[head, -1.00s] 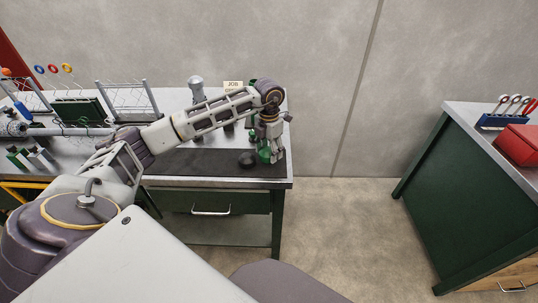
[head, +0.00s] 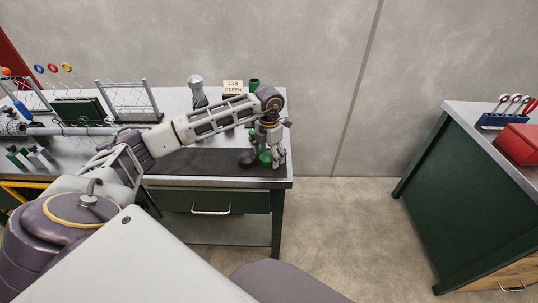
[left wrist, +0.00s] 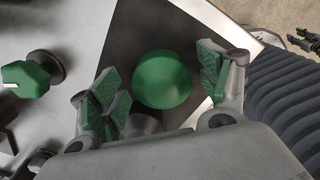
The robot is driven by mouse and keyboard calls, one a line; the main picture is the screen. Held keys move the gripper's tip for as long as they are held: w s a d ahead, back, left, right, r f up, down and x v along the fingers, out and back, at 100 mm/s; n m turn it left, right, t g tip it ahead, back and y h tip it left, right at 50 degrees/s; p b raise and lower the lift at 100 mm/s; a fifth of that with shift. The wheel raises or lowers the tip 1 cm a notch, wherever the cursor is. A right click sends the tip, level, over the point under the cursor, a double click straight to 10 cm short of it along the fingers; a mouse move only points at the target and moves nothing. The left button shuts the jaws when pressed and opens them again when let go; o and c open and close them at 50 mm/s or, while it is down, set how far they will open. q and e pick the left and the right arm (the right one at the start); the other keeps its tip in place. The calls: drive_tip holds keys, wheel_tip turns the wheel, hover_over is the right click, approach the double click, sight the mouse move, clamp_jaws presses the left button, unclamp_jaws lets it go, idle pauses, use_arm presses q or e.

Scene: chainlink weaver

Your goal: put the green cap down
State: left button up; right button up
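The green cap (head: 266,159) sits on the dark mat near the right front corner of the workbench. In the left wrist view the round green cap (left wrist: 162,80) lies between my left gripper's fingers, with a visible gap on each side. My left gripper (head: 275,157) is open and points down over it; in the left wrist view its green-padded fingers (left wrist: 162,88) are spread apart.
A dark round piece (head: 246,158) lies just left of the cap. A green-topped knob (left wrist: 25,78) stands farther off in the wrist view. A JOB GREEN sign (head: 233,87) and a green cylinder (head: 254,84) stand behind. The bench's right edge is close.

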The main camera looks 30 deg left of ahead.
sight(269, 152)
use_arm(q)
drive_tip(key=shift+r, duration=0.65)
wheel_tip(269, 152, up, 4)
drive_tip(key=shift+r, duration=0.2)
wheel_tip(269, 152, up, 5)
drive_tip(key=shift+f, duration=0.1)
drive_tip(key=shift+r, duration=0.85)
use_arm(e)
drive_tip(key=shift+s, duration=0.1)
